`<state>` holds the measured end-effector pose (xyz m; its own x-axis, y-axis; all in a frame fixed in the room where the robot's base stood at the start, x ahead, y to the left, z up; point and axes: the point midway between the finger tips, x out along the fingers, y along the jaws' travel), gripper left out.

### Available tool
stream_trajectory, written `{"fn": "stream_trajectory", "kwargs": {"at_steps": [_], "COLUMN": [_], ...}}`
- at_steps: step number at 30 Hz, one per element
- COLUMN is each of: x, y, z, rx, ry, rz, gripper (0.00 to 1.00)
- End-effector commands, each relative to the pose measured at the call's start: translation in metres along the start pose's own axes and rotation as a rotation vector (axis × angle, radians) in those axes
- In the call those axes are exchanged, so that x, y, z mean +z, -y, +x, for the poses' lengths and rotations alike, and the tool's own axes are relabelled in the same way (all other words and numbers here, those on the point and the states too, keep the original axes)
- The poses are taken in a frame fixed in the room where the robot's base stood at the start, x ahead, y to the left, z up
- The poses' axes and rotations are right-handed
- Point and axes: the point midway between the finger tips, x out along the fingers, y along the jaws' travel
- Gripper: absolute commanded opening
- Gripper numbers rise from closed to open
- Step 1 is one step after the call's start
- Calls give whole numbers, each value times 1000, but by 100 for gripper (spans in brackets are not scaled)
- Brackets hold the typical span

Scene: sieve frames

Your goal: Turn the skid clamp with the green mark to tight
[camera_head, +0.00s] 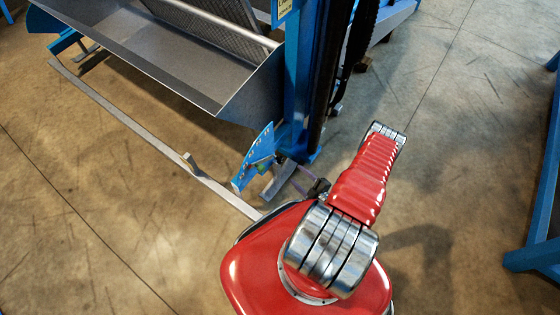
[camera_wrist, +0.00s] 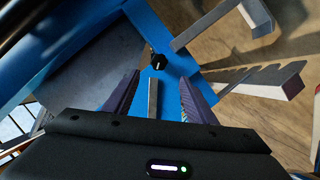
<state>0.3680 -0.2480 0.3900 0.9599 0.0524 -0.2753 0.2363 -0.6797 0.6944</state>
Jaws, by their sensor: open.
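A blue plate (camera_head: 254,158) with holes stands at the foot of the blue post in the head view. A small greenish spot shows on it, too small to make out well. In the wrist view, the blue surface (camera_wrist: 172,88) carries a black knob-like part (camera_wrist: 158,62), with a short grey bar (camera_wrist: 152,98) below it in the picture. The bar looks like a clamp lever, but I cannot tell its setting. My gripper (camera_wrist: 159,78) is open, with one purple finger on each side of the bar. In the head view my gripper (camera_head: 318,188) is small and dark beside the plate.
The blue post (camera_head: 298,90) and a grey metal trough (camera_head: 200,70) stand close by. A long grey rail (camera_head: 130,122) lies near the floor at left. Grey bars (camera_wrist: 255,80) project at right in the wrist view. Another blue frame (camera_head: 535,255) stands at right, with clear floor between.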

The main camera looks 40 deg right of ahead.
Motion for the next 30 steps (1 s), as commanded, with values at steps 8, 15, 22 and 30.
{"fn": "stream_trajectory", "kwargs": {"at_steps": [8,15,22,30], "x": [0,0,-1,-1], "y": [-1,-1,-1,0], "z": [0,5,22,49], "rx": [4,2,1,1], "ry": [-1,-1,-2,-2], "rz": [-9,-9,-9,-9], "gripper": [51,51,51,51]}}
